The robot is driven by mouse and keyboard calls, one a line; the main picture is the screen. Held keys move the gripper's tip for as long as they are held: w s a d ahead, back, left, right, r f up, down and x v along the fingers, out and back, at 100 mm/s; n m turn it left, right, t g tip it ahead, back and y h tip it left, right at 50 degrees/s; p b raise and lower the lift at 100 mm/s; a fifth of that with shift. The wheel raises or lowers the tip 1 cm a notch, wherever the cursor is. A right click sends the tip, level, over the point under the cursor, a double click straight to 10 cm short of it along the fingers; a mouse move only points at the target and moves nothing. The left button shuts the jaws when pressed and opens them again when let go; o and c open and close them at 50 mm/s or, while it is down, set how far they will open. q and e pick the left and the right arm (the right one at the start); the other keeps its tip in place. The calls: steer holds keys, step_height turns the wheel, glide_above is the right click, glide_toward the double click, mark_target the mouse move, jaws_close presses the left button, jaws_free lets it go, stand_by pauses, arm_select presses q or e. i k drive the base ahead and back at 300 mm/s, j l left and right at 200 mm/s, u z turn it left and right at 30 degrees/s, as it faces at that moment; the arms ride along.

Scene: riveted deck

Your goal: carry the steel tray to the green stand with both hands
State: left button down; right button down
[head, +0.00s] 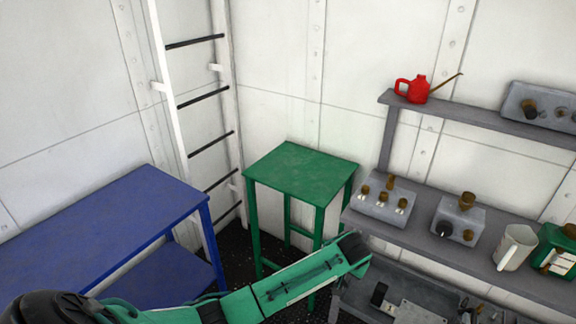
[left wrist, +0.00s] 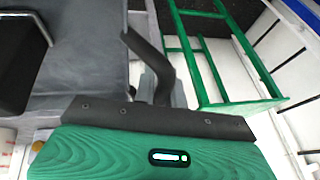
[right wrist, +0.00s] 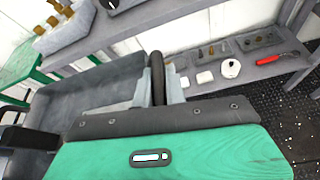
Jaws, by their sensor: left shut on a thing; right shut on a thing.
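The green stand (head: 300,168) stands in the corner with a bare top; its frame shows in the left wrist view (left wrist: 204,62) and an edge in the right wrist view (right wrist: 22,62). The steel tray is a grey, flat-bottomed piece in the left wrist view (left wrist: 80,55) and the right wrist view (right wrist: 72,100). My left gripper (left wrist: 156,88) is shut on its dark upright handle. My right gripper (right wrist: 158,90) is shut on another dark handle of it.
A blue table (head: 110,220) stands at the left, its top bare. A grey shelf bench (head: 430,240) at the right of the stand holds switch boxes, a white jug (head: 516,248) and a green can. A red oilcan (head: 418,90) stands above.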

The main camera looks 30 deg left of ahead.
mark_target(301, 168)
steer(key=j, duration=2.55)
steer(key=i+j, duration=0.1)
steer(key=i, duration=0.4)
steer(key=i+j, duration=0.15)
steer(key=i, duration=0.35)
steer(key=i+j, duration=0.1)
steer(key=i, duration=0.4)
